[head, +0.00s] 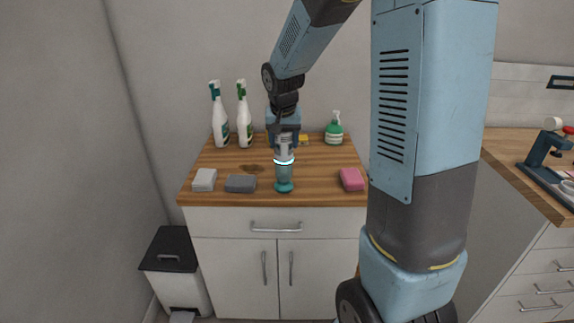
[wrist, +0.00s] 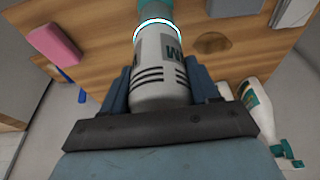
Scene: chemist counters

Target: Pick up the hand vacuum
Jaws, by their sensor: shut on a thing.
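The hand vacuum (head: 284,174) has a pale grey body with dark stripes, a glowing light ring and a teal end. My gripper (head: 284,141) is shut around its upper, grey part from above. The vacuum is upright over the front middle of the wooden counter top (head: 320,158). I cannot tell whether its teal lower end touches the wood. In the wrist view, the vacuum (wrist: 160,68) sits between the two blue fingers of my gripper (wrist: 159,90), and its teal end points away from me.
A white sponge (head: 204,180) and dark grey sponge (head: 240,184) lie left of the vacuum; a pink sponge (head: 351,179) lies right. Two spray bottles (head: 219,122) (head: 244,122) and a green dispenser (head: 334,133) stand behind. A black-lidded bin (head: 174,250) stands left on the floor.

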